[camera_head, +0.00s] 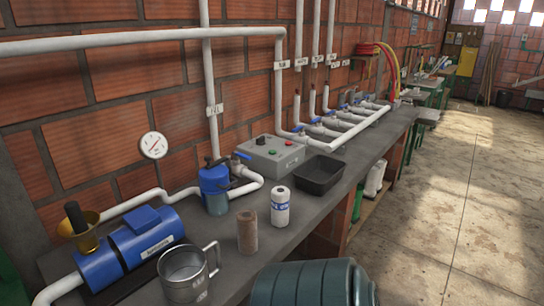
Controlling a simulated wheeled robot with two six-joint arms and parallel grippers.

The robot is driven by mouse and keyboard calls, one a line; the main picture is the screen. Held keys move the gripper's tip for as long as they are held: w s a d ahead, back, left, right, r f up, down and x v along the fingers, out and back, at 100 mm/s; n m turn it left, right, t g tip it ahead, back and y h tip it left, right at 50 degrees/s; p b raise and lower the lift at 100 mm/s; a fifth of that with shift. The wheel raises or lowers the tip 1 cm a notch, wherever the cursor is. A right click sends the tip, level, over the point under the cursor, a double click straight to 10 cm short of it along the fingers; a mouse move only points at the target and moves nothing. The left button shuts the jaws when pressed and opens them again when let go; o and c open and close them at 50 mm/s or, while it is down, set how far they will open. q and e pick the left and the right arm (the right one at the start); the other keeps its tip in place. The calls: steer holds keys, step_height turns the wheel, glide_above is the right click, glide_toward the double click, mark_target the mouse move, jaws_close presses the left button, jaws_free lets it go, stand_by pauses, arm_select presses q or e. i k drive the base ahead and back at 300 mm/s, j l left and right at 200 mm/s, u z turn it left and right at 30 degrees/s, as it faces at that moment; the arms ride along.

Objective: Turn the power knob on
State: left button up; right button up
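A grey control box (271,157) sits on the workbench against the brick wall, near the middle of the camera_head view. On its sloped top are a small black knob (261,140), a red button and a green button. The knob is too small to tell which way it points. Neither of my grippers is in view.
The grey workbench (232,240) also holds a blue motor (135,245), a metal mug (187,273), a brown cylinder (247,231), a white bottle (280,206) and a black tray (319,176). White pipes run behind. A dark green barrel (312,284) stands in front. The floor at right is clear.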

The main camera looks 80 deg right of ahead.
mark_target(260, 141)
steer(key=z, duration=2.45)
steer(key=k+l, duration=0.05)
steer(key=l, duration=0.05)
